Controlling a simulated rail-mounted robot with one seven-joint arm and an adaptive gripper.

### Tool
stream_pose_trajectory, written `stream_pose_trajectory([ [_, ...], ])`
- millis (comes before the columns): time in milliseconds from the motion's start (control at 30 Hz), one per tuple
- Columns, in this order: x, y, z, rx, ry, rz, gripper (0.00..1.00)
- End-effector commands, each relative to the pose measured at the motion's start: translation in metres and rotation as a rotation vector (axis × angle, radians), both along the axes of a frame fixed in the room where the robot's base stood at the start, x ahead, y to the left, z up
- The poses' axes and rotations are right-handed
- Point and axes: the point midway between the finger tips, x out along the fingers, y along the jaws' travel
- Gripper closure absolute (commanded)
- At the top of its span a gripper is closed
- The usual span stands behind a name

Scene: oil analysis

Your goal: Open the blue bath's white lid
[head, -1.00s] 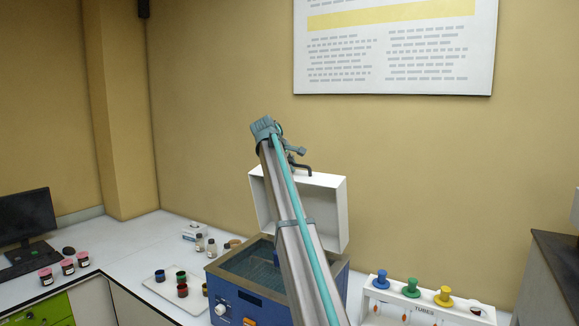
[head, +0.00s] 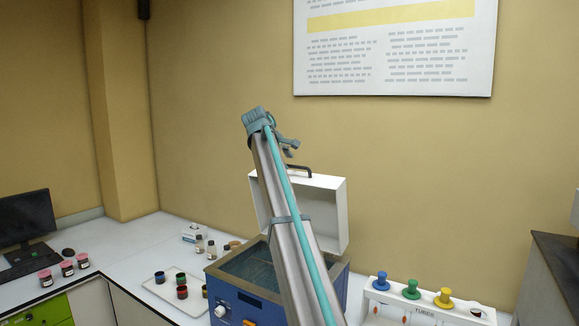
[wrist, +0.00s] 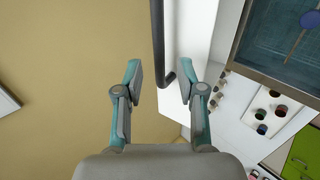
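The blue bath (head: 240,303) stands on the bench, with its top open and the liquid inside visible. Its white lid (head: 328,205) stands raised, roughly upright at the back of the bath. The lid's dark handle (head: 299,168) is on its upper edge. My gripper (wrist: 160,80) is open, its two fingers apart. In the head view it is just above and left of the handle. In the wrist view the handle (wrist: 158,40) shows in the gap between the fingertips, with neither finger visibly closed on it. My arm hides part of the bath and lid.
A tray (head: 160,294) with several small coloured jars lies left of the bath, with bottles (head: 205,246) behind it. A white tube rack (head: 400,312) with coloured tops stands to the right. The space above the lid is clear up to the wall poster (head: 400,80).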

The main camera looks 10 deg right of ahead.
Motion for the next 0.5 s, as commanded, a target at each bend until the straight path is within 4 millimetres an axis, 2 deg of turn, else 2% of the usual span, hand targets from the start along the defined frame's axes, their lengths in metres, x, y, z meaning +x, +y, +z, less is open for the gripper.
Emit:
stream_pose_trajectory([
  [200,-0.022,0.022,0.028,-0.001,-0.001,0.0,0.61],
  [500,-0.036,0.035,0.045,0.0,0.001,-0.001,0.61],
])
